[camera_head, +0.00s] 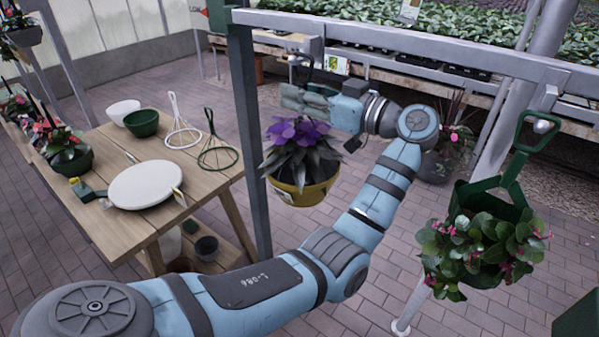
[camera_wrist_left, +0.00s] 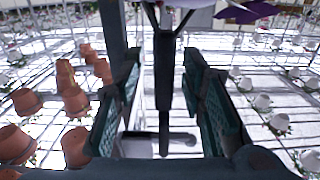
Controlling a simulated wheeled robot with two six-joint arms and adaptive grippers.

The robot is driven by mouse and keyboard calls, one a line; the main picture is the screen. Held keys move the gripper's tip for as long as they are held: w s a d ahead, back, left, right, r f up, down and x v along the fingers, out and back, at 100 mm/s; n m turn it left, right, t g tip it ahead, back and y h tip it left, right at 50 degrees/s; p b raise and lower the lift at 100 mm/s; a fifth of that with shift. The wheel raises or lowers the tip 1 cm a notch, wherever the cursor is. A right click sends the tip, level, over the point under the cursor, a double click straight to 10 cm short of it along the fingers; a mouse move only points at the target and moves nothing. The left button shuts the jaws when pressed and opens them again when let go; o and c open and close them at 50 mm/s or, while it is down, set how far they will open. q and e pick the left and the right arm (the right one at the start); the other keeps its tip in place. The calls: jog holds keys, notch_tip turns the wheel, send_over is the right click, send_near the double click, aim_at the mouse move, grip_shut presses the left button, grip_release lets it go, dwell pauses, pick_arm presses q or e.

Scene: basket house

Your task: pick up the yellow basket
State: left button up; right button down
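The yellow basket (camera_head: 305,190) hangs beside the blue-grey frame post in the head view, holding a plant with purple flowers and dark leaves. Its dark hanger (camera_head: 300,68) rises behind my left gripper toward the top rail. My left gripper (camera_head: 300,98) is above the flowers, level with the hanger. In the left wrist view, the two green-padded fingers of my left gripper (camera_wrist_left: 166,105) stand apart, with a dark upright bar, apparently the hanger (camera_wrist_left: 163,70), in the gap. I cannot tell whether they touch it. A purple flower (camera_wrist_left: 245,12) shows at the top right. My right gripper is out of view.
The blue-grey rail (camera_head: 400,38) and post (camera_head: 250,130) stand close to my left arm. A green basket with pink flowers (camera_head: 480,240) hangs at the right. A wooden table (camera_head: 120,215) with bowls and wire hangers stands at the left. Brick floor is open below.

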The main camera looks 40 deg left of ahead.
pick_arm(q)
jog(key=shift+s+d, duration=0.15)
jog(key=shift+s, duration=0.05)
grip_shut()
jog(key=shift+r, duration=0.2)
